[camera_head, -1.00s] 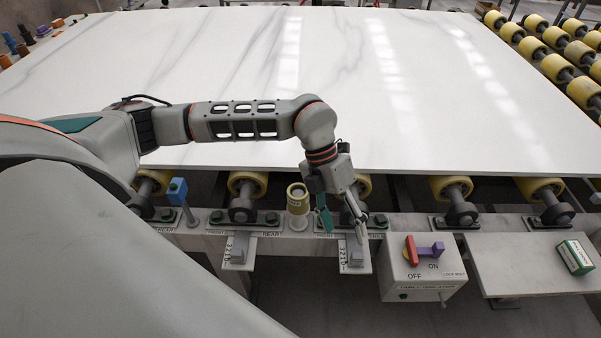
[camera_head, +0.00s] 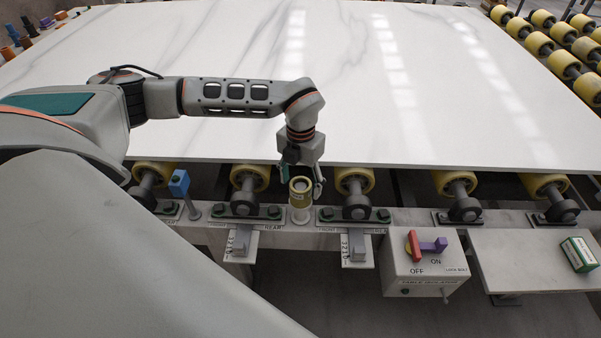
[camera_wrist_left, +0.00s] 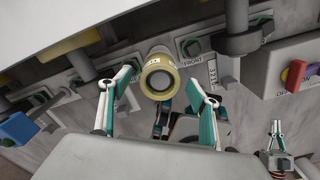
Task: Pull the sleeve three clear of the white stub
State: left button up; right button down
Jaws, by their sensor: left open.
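The yellow sleeve (camera_head: 300,196) sits upright around the white stub (camera_head: 299,216) on the front rail, with a pale label on its side. The stub's lower part shows below it. My left gripper (camera_head: 301,182) is open just above and around the sleeve, one finger on each side. In the left wrist view both fingers stand apart from it. A small distant gripper (camera_wrist_left: 276,140) in that view appears to be my right one; its jaw state is unclear.
The white stone slab (camera_head: 350,80) lies behind, its front edge close to my gripper. Yellow rollers (camera_head: 353,181) on brackets flank the sleeve. A blue-topped post (camera_head: 179,184) stands left. A switch box (camera_head: 425,262) and a shelf (camera_head: 520,258) with a green box (camera_head: 578,254) are right.

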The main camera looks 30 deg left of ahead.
pick_arm(q)
jog(key=shift+f, duration=0.5)
jog(key=c, duration=1.3)
jog(key=shift+o, duration=0.2)
jog(key=shift+r, duration=0.2)
jog(key=shift+r+p, duration=1.25)
jog(key=shift+r, duration=0.15)
jog(key=shift+r+p, duration=1.65)
jog(key=shift+r, duration=0.4)
